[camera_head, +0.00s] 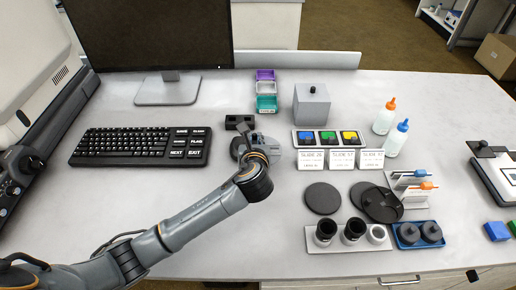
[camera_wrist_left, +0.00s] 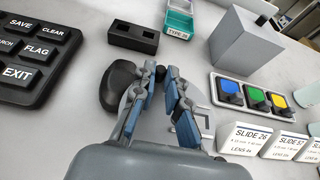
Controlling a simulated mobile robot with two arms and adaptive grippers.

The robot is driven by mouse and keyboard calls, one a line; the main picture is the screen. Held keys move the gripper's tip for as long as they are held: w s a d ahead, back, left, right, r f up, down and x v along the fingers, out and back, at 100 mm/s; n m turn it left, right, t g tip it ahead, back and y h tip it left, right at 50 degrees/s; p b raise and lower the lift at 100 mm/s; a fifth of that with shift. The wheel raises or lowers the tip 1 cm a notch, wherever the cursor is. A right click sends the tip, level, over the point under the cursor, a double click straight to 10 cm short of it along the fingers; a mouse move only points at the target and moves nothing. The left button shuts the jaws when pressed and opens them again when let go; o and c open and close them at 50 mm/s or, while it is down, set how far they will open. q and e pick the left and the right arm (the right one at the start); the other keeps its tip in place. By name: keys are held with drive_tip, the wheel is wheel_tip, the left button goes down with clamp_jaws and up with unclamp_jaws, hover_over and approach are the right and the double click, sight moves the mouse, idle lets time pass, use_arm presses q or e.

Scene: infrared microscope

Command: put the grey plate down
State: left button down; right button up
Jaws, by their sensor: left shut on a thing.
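My left gripper (camera_head: 258,150) is at the middle of the table, right of the keyboard. In the left wrist view its two fingers (camera_wrist_left: 161,90) are close together, shut on the grey plate (camera_wrist_left: 207,122). A black rounded thing (camera_wrist_left: 120,82) lies beside the left finger, and a black block with two holes (camera_wrist_left: 133,37) lies just beyond. My right gripper is not in view.
The keyboard (camera_head: 140,145) is to the left. To the right are slide labels (camera_head: 341,159), coloured slides (camera_head: 328,137) and a grey box (camera_head: 311,103). Black discs (camera_head: 322,198) and lenses (camera_head: 325,233) stand nearer the front. The table in front of the gripper is partly clear.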

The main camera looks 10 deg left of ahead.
use_arm(q)
drive_tip(key=w+f, duration=0.2)
drive_tip(key=shift+w+d+f, duration=0.2)
drive_tip(key=shift+d+f, duration=0.15)
drive_tip(key=shift+f, duration=0.05)
wheel_tip(320, 180, down, 3)
drive_tip(key=shift+f+b, duration=0.1)
drive_tip(key=shift+b, duration=0.35)
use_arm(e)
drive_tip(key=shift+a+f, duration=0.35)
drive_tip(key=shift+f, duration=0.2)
use_arm(q)
drive_tip(key=c, duration=1.4)
unclamp_jaws()
drive_tip(key=shift+f, duration=0.1)
drive_tip(key=shift+o, duration=0.2)
